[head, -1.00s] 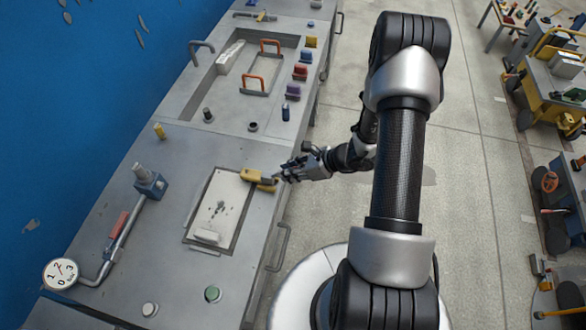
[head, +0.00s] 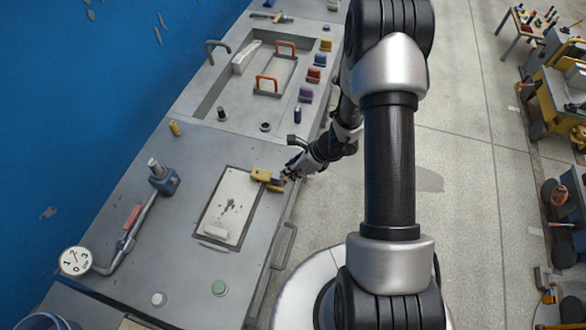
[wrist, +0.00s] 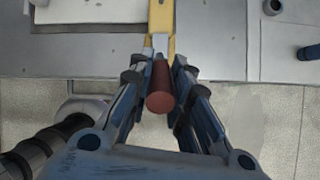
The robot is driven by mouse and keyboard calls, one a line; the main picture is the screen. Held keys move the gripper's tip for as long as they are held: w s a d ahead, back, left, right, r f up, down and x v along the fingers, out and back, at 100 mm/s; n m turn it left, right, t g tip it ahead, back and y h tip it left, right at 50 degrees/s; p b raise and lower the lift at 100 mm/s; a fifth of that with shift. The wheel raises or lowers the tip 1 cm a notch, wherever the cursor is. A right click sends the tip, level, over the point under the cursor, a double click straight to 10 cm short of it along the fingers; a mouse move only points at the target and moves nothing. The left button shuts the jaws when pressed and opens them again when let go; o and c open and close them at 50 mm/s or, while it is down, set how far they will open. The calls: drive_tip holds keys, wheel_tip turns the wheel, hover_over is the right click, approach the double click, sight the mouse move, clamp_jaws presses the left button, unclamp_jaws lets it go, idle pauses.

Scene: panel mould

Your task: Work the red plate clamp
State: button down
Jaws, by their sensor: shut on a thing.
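The plate clamp (head: 263,175) shows a yellow body at the upper right edge of a pale plate (head: 240,197). In the wrist view its yellow arm (wrist: 162,16) runs down from the plate edge to a grey metal neck and a red-brown handle (wrist: 160,102). My gripper (head: 287,174) is at the handle end, over the bench's right edge. In the wrist view my gripper (wrist: 159,78) is shut on the handle, with a finger on each side. The handle is mostly hidden in the head view. The clamp's contact with the plate is hard to make out.
A pipe with a red sleeve (head: 132,216) and a gauge (head: 75,261) lie at left. A green knob (head: 219,287) stands at the front. A recess with orange handles (head: 267,84) and coloured blocks is farther back.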

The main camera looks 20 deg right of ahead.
drive_tip(key=c, duration=1.4)
unclamp_jaws()
drive_tip(key=shift+w+a, duration=0.1)
drive_tip(key=shift+c, duration=0.2)
drive_tip(key=shift+r, duration=0.1)
drive_tip(key=v, duration=1.2)
drive_tip(key=shift+c, duration=0.2)
